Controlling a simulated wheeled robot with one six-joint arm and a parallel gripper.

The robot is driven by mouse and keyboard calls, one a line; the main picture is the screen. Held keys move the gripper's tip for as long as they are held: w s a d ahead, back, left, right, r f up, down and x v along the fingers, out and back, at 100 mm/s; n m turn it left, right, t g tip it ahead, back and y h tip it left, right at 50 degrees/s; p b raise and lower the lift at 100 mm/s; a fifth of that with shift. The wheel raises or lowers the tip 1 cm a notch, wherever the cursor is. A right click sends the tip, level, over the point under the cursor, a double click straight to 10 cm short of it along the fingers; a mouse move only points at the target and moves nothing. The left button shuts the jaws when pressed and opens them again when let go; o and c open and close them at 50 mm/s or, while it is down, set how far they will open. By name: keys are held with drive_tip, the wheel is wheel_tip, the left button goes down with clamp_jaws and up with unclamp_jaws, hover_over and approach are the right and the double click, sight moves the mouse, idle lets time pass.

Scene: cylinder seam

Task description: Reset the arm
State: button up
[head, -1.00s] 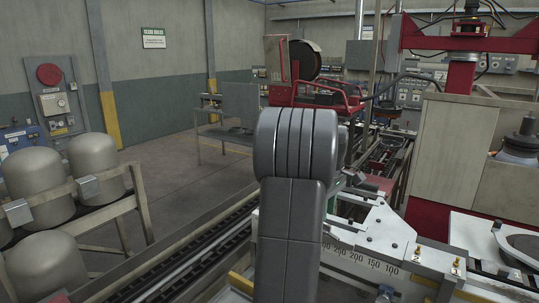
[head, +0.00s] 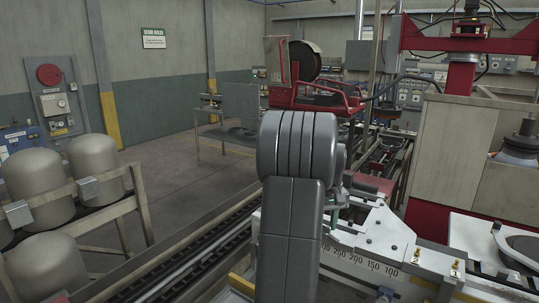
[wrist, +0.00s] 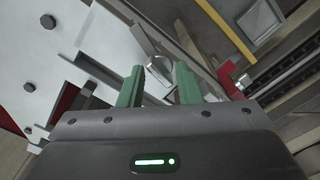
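My gripper (wrist: 160,85) shows in the wrist view with two green fingers standing apart and nothing between them. Behind the fingers is a white plate (wrist: 50,60) with bolts, and a bright metal part lies beyond the gap. In the head view my dark grey arm fills the middle and hides most of the gripper; only a bit of green shows at the arm's right side.
The white machine bed with a number scale (head: 365,258) is right of my arm. A rail (head: 185,260) runs on the left. Grey cylinders (head: 38,180) stand on a rack at far left. A red machine seat (head: 320,95) is behind. The floor at left centre is clear.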

drive_tip(key=m, duration=1)
drive_tip(key=shift+m, duration=0.3)
drive_tip(key=shift+m+b, duration=0.35)
drive_tip(key=shift+m, duration=1.35)
drive_tip(key=shift+s, duration=0.1)
